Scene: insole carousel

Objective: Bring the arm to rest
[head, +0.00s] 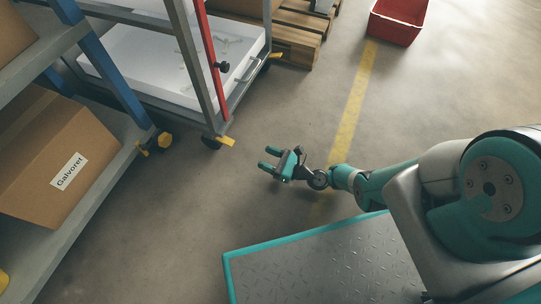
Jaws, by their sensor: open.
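My gripper (266,158) is at the end of my arm, which reaches left from the right side of the head view. Its two teal fingers point left and stand apart, with nothing between them. It is over bare floor, beyond the teal-edged plate of my base. It is apart from the cart and the shelf.
A grey wheeled cart (232,107) with a white tray (125,52) stands at upper left. A shelf (85,213) at left holds a cardboard box (58,150) labelled "Galvoret". A wooden pallet (290,38) and red bin (398,20) are behind. Floor around a yellow line (351,108) is clear.

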